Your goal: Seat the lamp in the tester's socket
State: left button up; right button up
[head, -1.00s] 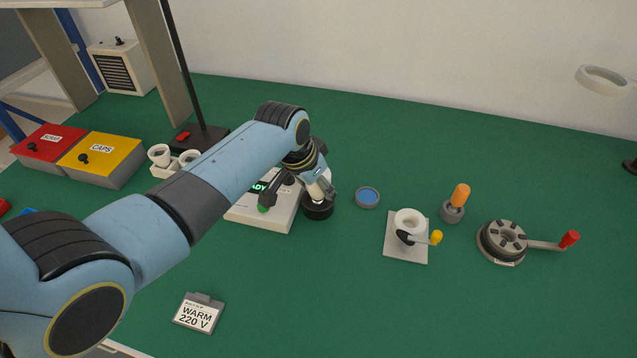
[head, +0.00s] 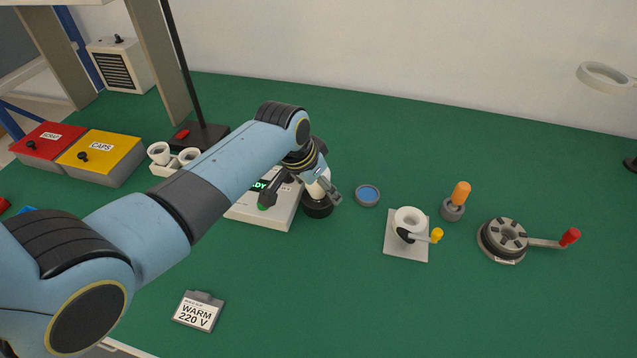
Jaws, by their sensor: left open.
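The tester (head: 268,216) is a pale box with a green-lit display, partly hidden behind my left arm. A dark round socket (head: 317,207) stands at its right side. A white lamp (head: 316,189) shows above the socket, partly covered by the gripper; it looks upright in or on the socket, but how deep it sits I cannot tell. My left gripper (head: 305,197) is open, with one finger to the right of the lamp and the other to its left over the tester. My right gripper is out of view.
A blue-topped round dish (head: 368,195) lies just right of the socket. Further right are a crank fixture with a white cup (head: 410,219), an orange-handled tool (head: 460,195) and a red-handled rotary fixture (head: 503,240). A WARM 220 V card (head: 198,312) stands in front.

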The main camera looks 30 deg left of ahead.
pick_arm(q)
jog(key=v, duration=1.2)
dwell(0.3)
